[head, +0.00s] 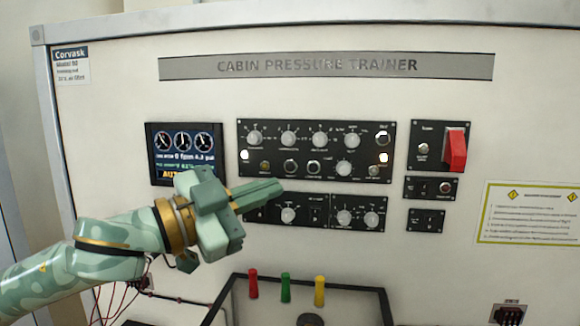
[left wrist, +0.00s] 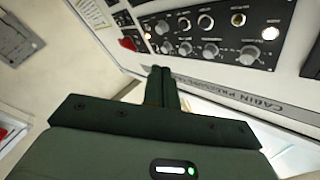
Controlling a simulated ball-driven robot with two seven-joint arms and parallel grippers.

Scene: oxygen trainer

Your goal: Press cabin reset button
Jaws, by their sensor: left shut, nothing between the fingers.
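The trainer's main black control panel (head: 318,129) carries knobs, small round buttons and lit lamps. Its labels are too small to read, so I cannot tell which control is the cabin reset button. My left gripper (head: 281,187) comes in from the left, its closed fingers pointing right in front of the gap between the main panel and the lower knob panel (head: 315,200). I cannot tell whether the fingertips touch anything. The gripper hides part of the panels' left side. In the left wrist view the shut, empty fingers (left wrist: 162,85) point towards the tilted main panel (left wrist: 226,49).
A display screen (head: 184,142) sits left of the main panel. A red guarded lever (head: 454,150) and small switch panels (head: 431,188) are to the right. Red, green and yellow levers (head: 286,287) stick up below. A notice (head: 530,213) is at far right.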

